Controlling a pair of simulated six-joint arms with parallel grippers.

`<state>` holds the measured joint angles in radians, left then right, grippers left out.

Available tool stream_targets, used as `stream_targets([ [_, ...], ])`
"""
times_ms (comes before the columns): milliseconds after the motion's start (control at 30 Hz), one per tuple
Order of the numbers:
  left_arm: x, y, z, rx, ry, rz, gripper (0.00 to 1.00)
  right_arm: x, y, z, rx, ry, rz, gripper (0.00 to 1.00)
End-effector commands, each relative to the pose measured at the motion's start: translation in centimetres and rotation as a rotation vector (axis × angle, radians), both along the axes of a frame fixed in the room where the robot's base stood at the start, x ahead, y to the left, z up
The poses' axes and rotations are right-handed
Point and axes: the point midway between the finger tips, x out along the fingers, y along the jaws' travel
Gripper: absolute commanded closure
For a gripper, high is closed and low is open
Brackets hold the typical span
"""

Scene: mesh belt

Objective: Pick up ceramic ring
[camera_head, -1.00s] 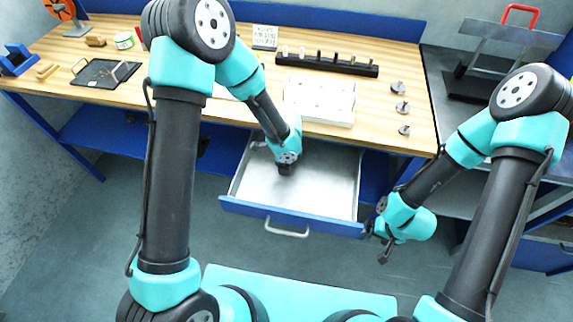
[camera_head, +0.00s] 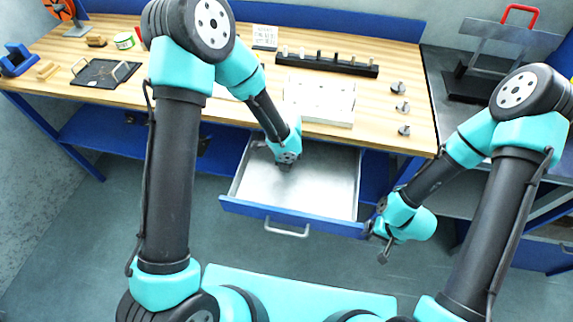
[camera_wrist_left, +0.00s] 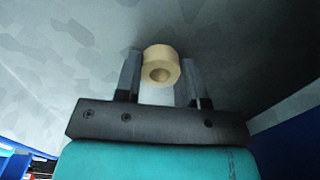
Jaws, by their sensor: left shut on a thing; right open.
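The ceramic ring (camera_wrist_left: 161,68) is cream-coloured and thick-walled, with a round hole, and shows in the left wrist view. It sits between the two fingers of my left gripper (camera_wrist_left: 160,78), which is shut on it. In the head view, my left gripper (camera_head: 285,167) reaches down into the open drawer (camera_head: 330,185); the ring is hidden there behind the wrist. My right gripper (camera_head: 383,256) is open and empty, low in front of the drawer's right corner.
The drawer's blue front with its handle (camera_head: 287,230) is pulled out below the wooden bench (camera_head: 230,118). On the bench stand a white board (camera_head: 322,103), a black rack of pegs (camera_head: 327,64), a dark tray (camera_head: 103,74) and several small metal parts. The drawer's right part is bare.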

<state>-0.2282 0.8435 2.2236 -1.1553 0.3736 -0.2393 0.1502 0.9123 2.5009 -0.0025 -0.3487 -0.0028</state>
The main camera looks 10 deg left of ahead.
Motion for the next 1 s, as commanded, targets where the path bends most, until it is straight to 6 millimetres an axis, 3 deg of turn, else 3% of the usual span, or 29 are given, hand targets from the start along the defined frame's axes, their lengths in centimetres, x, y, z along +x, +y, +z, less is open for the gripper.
stream_targets([
  [467, 0.1, 0.0, 1.1, 0.001, -0.003, 0.001, 0.86, 0.0, 0.0, 0.0, 0.0, 0.0, 0.0, 0.17],
  [1000, 0.1, -0.1, 8.8, 0.0, -0.004, 0.0, 0.86, 0.0, 0.0, 0.0, 0.0, 0.0, 0.0, 0.17],
])
